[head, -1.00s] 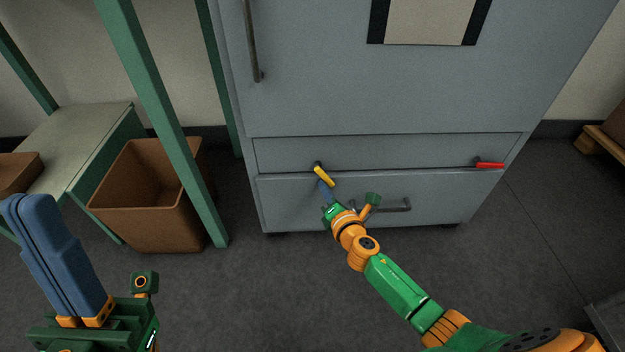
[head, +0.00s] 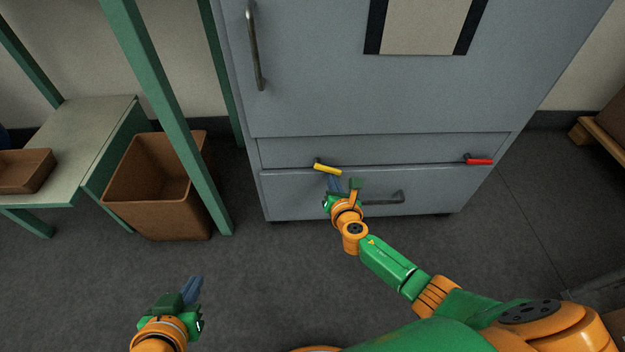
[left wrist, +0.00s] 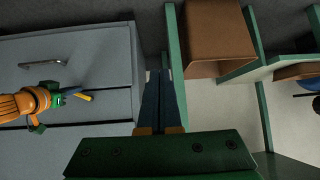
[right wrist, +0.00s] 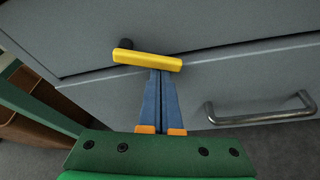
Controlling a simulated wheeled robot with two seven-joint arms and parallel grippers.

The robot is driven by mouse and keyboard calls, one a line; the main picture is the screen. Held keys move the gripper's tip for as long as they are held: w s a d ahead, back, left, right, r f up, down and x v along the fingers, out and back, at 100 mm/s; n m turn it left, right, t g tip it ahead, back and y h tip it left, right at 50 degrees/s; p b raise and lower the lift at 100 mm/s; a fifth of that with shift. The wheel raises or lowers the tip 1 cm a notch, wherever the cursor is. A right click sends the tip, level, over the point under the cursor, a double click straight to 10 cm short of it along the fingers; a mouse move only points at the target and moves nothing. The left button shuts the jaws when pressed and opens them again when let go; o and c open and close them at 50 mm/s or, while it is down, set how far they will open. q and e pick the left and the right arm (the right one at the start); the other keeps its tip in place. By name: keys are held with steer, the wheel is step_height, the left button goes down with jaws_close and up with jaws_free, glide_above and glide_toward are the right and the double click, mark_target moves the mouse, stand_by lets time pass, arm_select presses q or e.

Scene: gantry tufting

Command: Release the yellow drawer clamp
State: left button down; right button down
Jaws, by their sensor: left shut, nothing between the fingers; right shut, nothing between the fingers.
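The yellow clamp (head: 327,168) is a short bar on a dark pivot at the left of the grey cabinet's seam above its bottom drawer (head: 290,190). It lies nearly level, its right end slightly lower. In the right wrist view the yellow clamp (right wrist: 147,60) crosses just beyond the fingertips. My right gripper (head: 334,180) is shut and empty, its blue fingertips at the clamp's underside; I cannot tell if they touch. It also shows in the right wrist view (right wrist: 160,74). My left gripper (head: 194,284) is shut and empty, over the floor at lower left, far from the clamp.
A red clamp (head: 480,161) sits at the seam's right end. The drawer has a grey handle (head: 385,201). A green post (head: 165,110), a brown bin (head: 150,215) and a bench (head: 75,150) stand left of the cabinet. The floor in front is clear.

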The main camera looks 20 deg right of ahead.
steer(key=shift+d+r+n+h+p, duration=0.35)
steer(key=shift+r+n+h+p, duration=0.35)
steer(key=shift+n+p, duration=0.45)
arm_select(q)
steer(key=s+a+f+g+y, duration=0.1)
steer(key=s+a+f+g, duration=0.1)
steer(key=s+f+g, duration=0.4)
steer(key=shift+s+a+f+g+p, duration=0.3)
steer(key=shift+s+a+f+p, duration=0.05)
steer(key=shift+s+f, duration=1.4)
arm_select(e)
steer(key=shift+s+r, duration=0.1)
steer(key=shift+r, duration=0.05)
arm_select(q)
steer(key=shift+w+f, duration=0.1)
